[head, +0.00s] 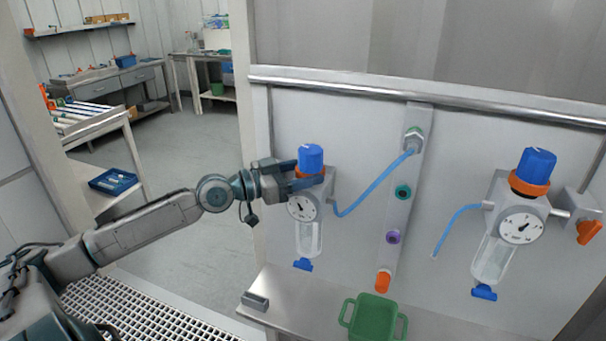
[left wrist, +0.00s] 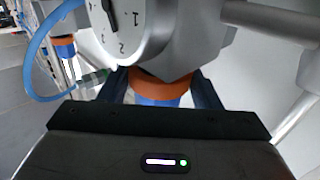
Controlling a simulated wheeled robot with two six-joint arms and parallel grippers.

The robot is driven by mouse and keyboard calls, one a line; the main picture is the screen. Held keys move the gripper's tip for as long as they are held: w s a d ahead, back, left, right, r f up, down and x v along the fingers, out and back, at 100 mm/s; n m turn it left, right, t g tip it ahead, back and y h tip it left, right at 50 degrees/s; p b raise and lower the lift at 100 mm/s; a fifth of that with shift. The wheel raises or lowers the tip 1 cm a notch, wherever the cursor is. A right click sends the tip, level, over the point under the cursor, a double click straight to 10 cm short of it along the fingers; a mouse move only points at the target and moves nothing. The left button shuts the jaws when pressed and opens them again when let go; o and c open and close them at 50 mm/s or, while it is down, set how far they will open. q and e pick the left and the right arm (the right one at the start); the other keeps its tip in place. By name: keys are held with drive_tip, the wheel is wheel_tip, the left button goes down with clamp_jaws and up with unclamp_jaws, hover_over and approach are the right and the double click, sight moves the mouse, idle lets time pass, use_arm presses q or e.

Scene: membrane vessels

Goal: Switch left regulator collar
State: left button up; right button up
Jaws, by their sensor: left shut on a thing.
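The left regulator (head: 300,206) is on the upright panel, with a blue knob (head: 311,157) on top, a white dial and a clear bowl below. Its orange collar (head: 314,171) sits just under the knob. My left gripper (head: 307,177) reaches in from the left and is shut around the collar, partly hiding it. In the left wrist view the orange collar (left wrist: 158,84) shows between the two dark fingers, beside the dial (left wrist: 125,25) and the blue knob (left wrist: 155,101). My right gripper is not in view.
A second regulator (head: 520,222) with its own blue knob and orange collar stands at the right, beside an orange lever (head: 589,232). A blue hose (head: 375,188) links the left regulator to the middle strip of ports. A green tub (head: 372,318) stands on the steel ledge (head: 300,295).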

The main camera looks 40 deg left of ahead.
use_arm(q)
drive_tip(key=o, duration=1.4)
drive_tip(key=shift+f, duration=0.25)
drive_tip(key=shift+s+a+f+n+y, duration=0.1)
drive_tip(key=shift+s+a+n+y, duration=0.25)
drive_tip(key=shift+a, duration=0.5)
drive_tip(key=shift+s+a, duration=0.1)
drive_tip(key=shift+s, duration=0.25)
drive_tip(key=shift+s+d+h+p, duration=0.3)
drive_tip(key=shift+s+h+p, duration=0.1)
drive_tip(key=shift+s+h, duration=0.05)
drive_tip(key=p+v, duration=0.8)
drive_tip(key=p, duration=0.6)
